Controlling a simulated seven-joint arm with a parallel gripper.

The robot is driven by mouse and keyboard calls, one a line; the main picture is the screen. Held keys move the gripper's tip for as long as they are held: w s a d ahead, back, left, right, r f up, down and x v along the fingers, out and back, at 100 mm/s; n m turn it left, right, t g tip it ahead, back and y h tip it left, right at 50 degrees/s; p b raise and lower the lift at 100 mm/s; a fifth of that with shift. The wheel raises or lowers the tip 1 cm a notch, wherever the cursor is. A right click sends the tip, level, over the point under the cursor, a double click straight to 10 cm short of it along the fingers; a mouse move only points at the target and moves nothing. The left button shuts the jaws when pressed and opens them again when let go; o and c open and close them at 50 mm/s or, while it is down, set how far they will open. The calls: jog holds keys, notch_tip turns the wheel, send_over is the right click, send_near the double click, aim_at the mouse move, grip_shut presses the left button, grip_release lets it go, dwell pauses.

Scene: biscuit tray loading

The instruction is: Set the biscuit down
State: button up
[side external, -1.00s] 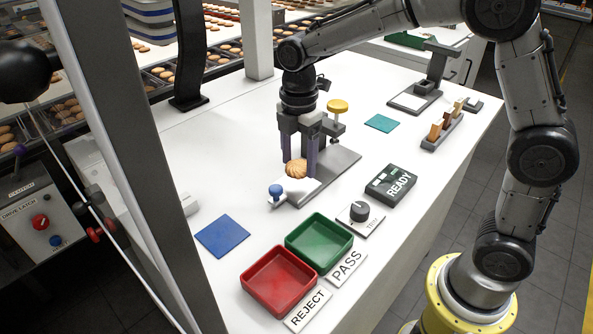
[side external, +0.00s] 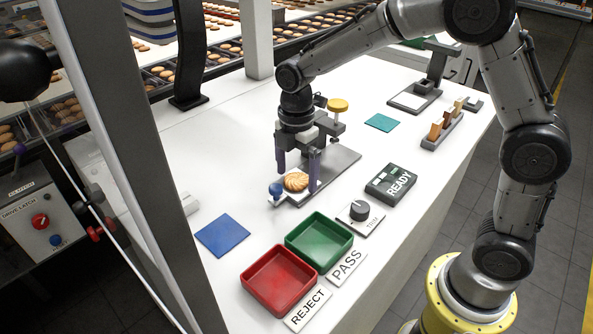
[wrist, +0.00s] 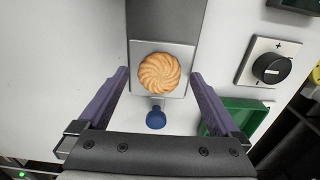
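The biscuit (side external: 296,181) is round and golden with a swirled top. It lies on the pale square plate (wrist: 188,50) at the end of a grey fixture, just behind a blue knob (side external: 275,190). My gripper (side external: 298,178) is low over the plate, its two purple fingers on either side of the biscuit. The wrist view shows the biscuit (wrist: 159,73) between the fingertips, with a gap on each side, so the gripper is open.
A green tray (side external: 348,237) and a red tray (side external: 247,283) stand in front, by PASS and REJECT signs. A dial (side external: 359,211) and a READY box (side external: 390,185) are to the right. A blue square (side external: 222,236) lies left, with clear white table around it.

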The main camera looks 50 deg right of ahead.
aim_at(296, 177)
notch_tip(296, 177, up, 11)
jog(key=s+d+r+m+t, duration=0.2)
jog(key=s+r+m, duration=0.25)
jog(key=s, duration=0.25)
jog(key=s+d+f+m+t, duration=0.1)
jog(key=s+d+f+m, duration=0.1)
jog(key=s+m, duration=0.4)
jog(key=s+d+f+m+t, duration=0.1)
jog(key=s+f+m+t, duration=0.1)
jog(key=s+m, duration=0.5)
jog(key=s, duration=0.3)
jog(key=shift+s+d+f+t, duration=0.2)
jog(key=shift+s+d+t, duration=0.1)
jog(key=shift+d, duration=0.1)
jog(key=shift+m, duration=0.25)
